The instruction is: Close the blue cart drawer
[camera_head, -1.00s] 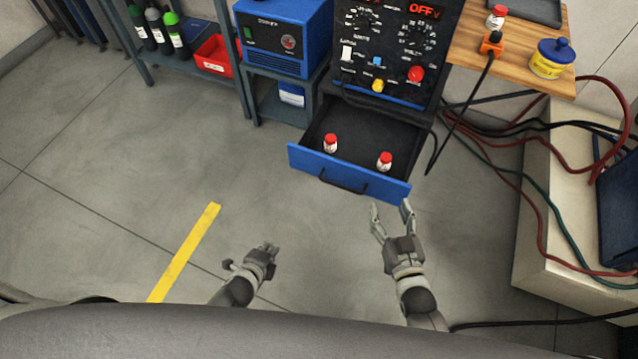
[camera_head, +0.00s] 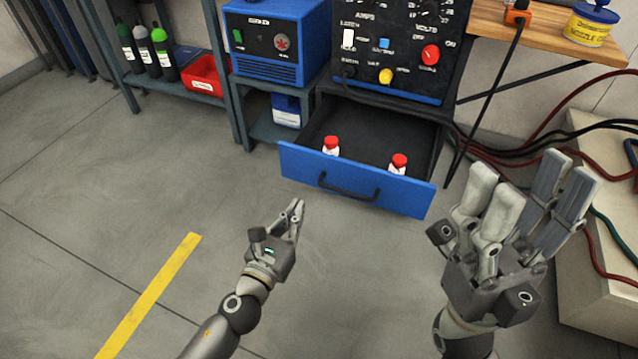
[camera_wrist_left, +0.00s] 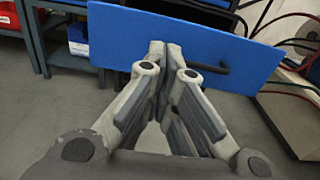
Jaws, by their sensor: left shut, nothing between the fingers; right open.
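The blue cart drawer (camera_head: 400,196) is pulled out below the black control panel, its blue front facing me with a dark bar handle (camera_head: 347,189). Two small white bottles with red caps stand inside, one at the left (camera_head: 331,146) and one at the right (camera_head: 398,164). My left gripper (camera_head: 297,205) is shut and empty, in front of and below the drawer front's left part. In the left wrist view, the blue front (camera_wrist_left: 120,38) lies ahead of the shut fingertips (camera_wrist_left: 165,45); I cannot tell whether they touch. My right gripper (camera_head: 530,185) is open, raised to the right of the drawer.
A blue machine (camera_head: 275,45) on a grey shelf stands left of the cart. Cables hang right of the drawer near a wooden bench (camera_head: 545,28). A pale block (camera_head: 590,270) stands at the right. The floor ahead is clear, with a yellow stripe (camera_head: 150,295).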

